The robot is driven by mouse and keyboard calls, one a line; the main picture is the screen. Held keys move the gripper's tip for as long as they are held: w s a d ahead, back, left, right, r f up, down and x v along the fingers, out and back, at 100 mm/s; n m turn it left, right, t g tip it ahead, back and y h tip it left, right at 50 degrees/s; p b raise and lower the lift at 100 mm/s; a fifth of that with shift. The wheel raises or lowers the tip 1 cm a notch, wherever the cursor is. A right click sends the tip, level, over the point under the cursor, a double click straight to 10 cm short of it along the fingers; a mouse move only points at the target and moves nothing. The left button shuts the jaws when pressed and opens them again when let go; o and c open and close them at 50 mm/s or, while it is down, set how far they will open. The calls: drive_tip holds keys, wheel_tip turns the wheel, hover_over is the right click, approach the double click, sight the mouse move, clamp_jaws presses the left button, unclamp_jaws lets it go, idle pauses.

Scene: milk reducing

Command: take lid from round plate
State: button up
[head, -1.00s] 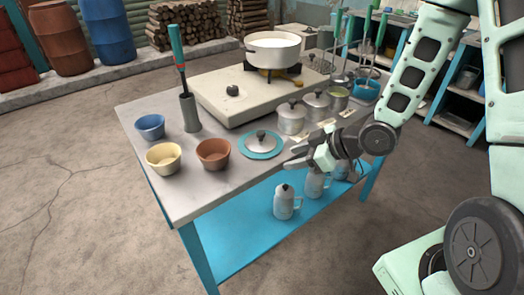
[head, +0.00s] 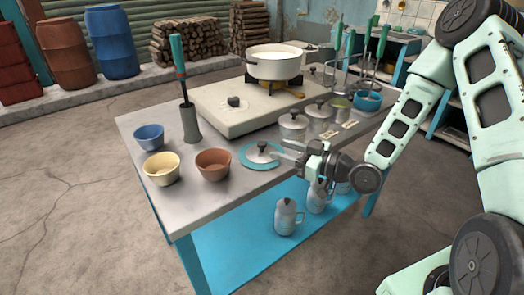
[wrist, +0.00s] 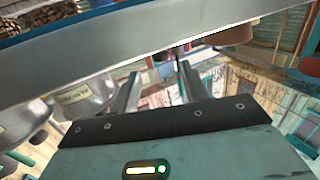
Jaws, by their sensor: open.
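A grey metal lid with a dark knob (head: 262,148) lies on the round plate, whose blue rim (head: 246,162) shows around it near the table's front edge. My gripper (head: 277,150) is open, at the right side of the lid, with its fingers pointing left toward the knob. In the head view the fingertips overlap the lid's right side; I cannot tell whether they touch it. In the wrist view the two fingers (wrist: 158,88) are apart with nothing seen between them. A broad grey band crosses above them; I cannot tell what it is.
Blue (head: 149,136), yellow (head: 161,170) and brown (head: 213,166) bowls stand left of the plate. Lidded canisters (head: 293,126) stand behind my gripper. A white pot (head: 275,66) sits on the stove (head: 225,105).

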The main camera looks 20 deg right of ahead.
sight(262, 142)
drive_tip(key=x, duration=0.7)
drive_tip(key=shift+a+p, duration=0.2)
drive_tip(key=shift+p, duration=0.15)
drive_tip(key=shift+c, duration=0.4)
clamp_jaws()
